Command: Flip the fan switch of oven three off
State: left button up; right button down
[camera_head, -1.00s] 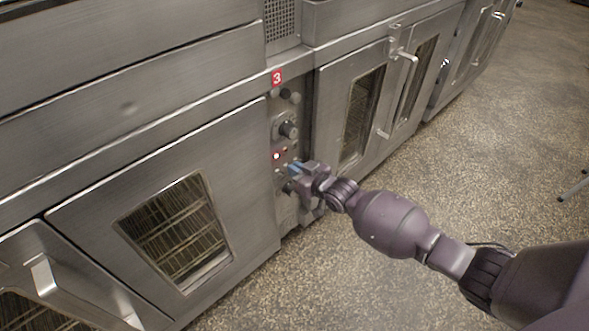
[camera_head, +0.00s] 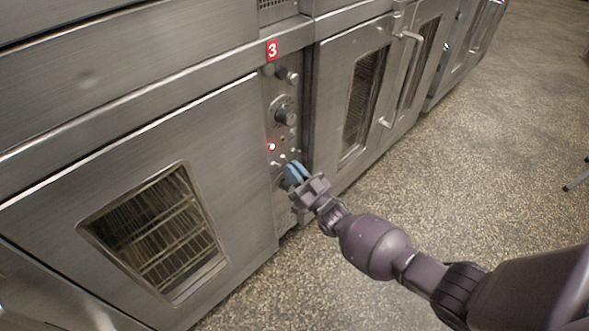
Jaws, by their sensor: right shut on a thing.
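Oven three's narrow control panel (camera_head: 284,87) stands between two oven doors, under a red label with a white 3 (camera_head: 272,50). My right gripper (camera_head: 293,172), with blue fingertips, is at the panel just below these toggles. It is shut on a small control there. The fingers hide that control, so I cannot tell which switch it is or its position. My left gripper is not in view.
A closed steel oven door (camera_head: 60,215) with a window is left of the panel. Another oven door (camera_head: 335,105) is close on the right, with a vertical handle (camera_head: 412,75) farther along. The speckled floor (camera_head: 480,170) is open to the right.

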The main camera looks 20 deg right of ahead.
jog(key=shift+w+f+t, duration=0.15)
jog(key=shift+f+t, duration=0.05)
jog(key=shift+t, duration=0.4)
jog(key=c, duration=1.2)
grip_release()
jog(key=shift+c, duration=0.2)
jog(key=v, duration=1)
jog(key=shift+s+f, duration=0.25)
jog(key=shift+f, duration=0.1)
jog(key=shift+d, duration=0.1)
